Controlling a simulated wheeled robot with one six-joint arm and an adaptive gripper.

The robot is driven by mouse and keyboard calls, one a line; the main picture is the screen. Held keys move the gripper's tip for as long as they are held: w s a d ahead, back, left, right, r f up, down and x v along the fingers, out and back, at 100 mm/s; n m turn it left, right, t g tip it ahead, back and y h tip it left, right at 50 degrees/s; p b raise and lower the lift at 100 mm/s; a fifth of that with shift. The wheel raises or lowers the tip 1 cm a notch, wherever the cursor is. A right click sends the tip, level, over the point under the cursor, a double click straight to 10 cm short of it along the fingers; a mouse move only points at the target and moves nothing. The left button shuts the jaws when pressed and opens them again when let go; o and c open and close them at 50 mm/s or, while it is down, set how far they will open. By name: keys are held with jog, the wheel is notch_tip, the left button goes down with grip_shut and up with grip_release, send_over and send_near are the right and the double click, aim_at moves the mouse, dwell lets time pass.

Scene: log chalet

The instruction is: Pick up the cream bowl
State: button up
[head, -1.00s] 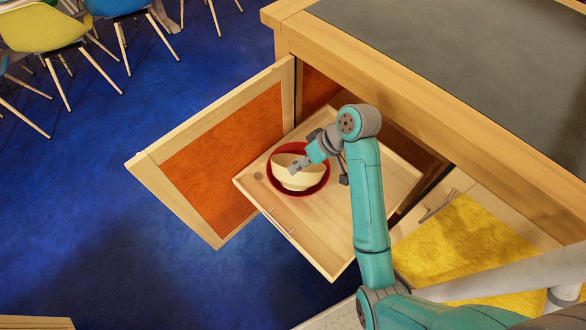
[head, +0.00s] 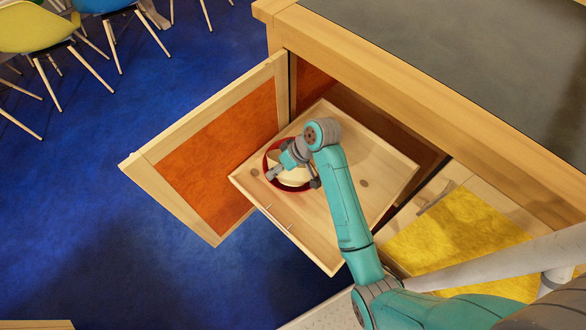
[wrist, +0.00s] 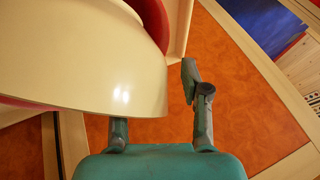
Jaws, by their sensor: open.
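The cream bowl (head: 292,181) sits inside a red bowl (head: 268,158) on the pulled-out wooden drawer (head: 325,230). My gripper (head: 294,177) is open over the cream bowl and hides part of it in the head view. In the wrist view the cream bowl (wrist: 75,60) fills the upper left, close to the camera, with red (wrist: 152,18) showing behind its edge. In that view my gripper (wrist: 155,97) has one finger partly hidden by the bowl and the other to the right of its edge, apart from it. I cannot tell whether the first finger touches the bowl.
An open cabinet door with an orange panel (head: 210,147) stands left of the drawer. The grey-topped counter (head: 450,60) overhangs the drawer's back. A yellow-fronted panel (head: 455,240) is to the right. Chairs (head: 30,28) stand far off on open blue floor (head: 130,240).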

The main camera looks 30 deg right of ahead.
jog(key=shift+w+a+f, duration=0.1)
jog(key=shift+a+f, duration=0.05)
jog(key=shift+f, duration=0.1)
grip_shut()
jog(key=shift+r, duration=0.1)
